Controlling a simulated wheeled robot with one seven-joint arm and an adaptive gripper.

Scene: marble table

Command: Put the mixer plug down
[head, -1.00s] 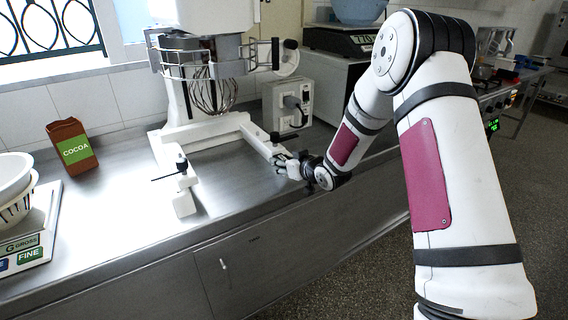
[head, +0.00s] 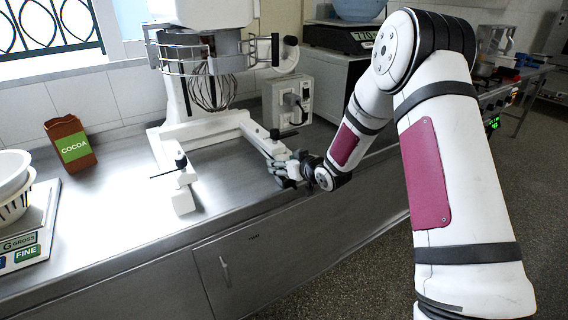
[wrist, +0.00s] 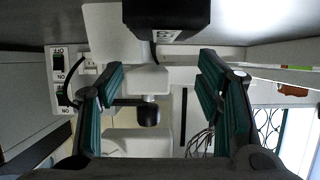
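My gripper (head: 282,171) is low at the counter's front edge, beside the front end of the mixer's right leg. The wrist view looks upside down, with the counter at the top. There my gripper (wrist: 163,92) is open, its teal pads wide apart with nothing clamped between them. A dark block (wrist: 165,14) with a pale lettered label sits at the top middle, cut off by the frame edge. It may be the mixer plug, but I cannot tell surely. A thin dark cord shows below it. In the head view the gripper hides any plug.
The white mixer (head: 205,128) with its whisk stands behind. A switch box (head: 288,103) is right of it; its switches show in the wrist view (wrist: 60,80). A cocoa packet (head: 69,143) and scale (head: 30,235) are left. The counter's front middle (head: 120,225) is clear.

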